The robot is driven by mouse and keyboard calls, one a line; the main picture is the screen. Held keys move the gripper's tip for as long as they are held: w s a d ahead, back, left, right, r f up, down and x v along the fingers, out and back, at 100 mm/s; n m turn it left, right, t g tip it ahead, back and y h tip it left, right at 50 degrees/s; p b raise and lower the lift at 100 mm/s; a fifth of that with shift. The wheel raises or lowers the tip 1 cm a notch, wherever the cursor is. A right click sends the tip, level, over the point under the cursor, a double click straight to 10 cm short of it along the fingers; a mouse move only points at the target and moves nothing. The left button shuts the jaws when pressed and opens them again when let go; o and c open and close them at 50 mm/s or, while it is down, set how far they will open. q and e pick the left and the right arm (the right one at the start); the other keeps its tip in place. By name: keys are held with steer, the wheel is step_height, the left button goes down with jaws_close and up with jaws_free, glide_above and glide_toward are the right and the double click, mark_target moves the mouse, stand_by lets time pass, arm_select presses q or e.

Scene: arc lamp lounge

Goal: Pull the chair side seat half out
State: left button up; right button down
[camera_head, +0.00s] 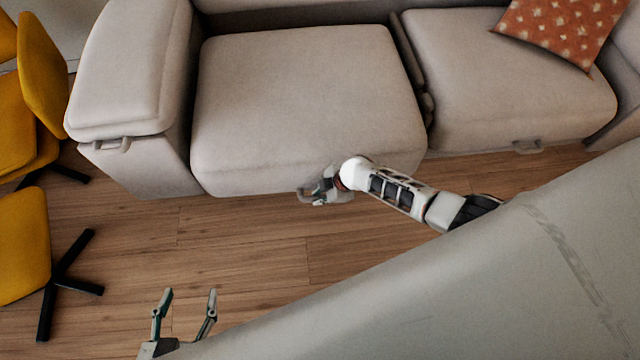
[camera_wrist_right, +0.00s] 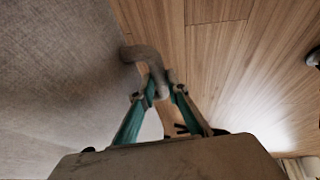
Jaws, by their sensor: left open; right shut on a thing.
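The chair side seat (camera_head: 300,95) is the light grey sofa seat on the left, beside the armrest and nearest the yellow chairs. In the right wrist view the curved handle (camera_wrist_right: 140,54) comes off the seat front (camera_wrist_right: 60,80) and runs between the fingertips (camera_wrist_right: 160,90). My left gripper (camera_head: 186,302) is open and empty above the floor, away from the sofa.
The other seat (camera_head: 500,80) has its own handle (camera_head: 528,147) and a red patterned pillow (camera_head: 565,25). The armrest (camera_head: 135,70) also has a handle. Yellow chairs (camera_head: 22,245) with black legs stand at the left. The wooden floor (camera_head: 240,240) before the seat is clear.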

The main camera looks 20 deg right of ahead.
steer(key=shift+s+f, duration=0.1)
steer(key=shift+s, duration=0.3)
steer(key=c, duration=2)
jaws_free()
arm_select(q)
steer(key=shift+f, duration=0.1)
arm_select(e)
steer(key=shift+o, duration=0.2)
arm_select(q)
steer(key=shift+w+d, duration=0.1)
arm_select(e)
steer(key=v, duration=1.2)
steer(key=shift+a, duration=0.1)
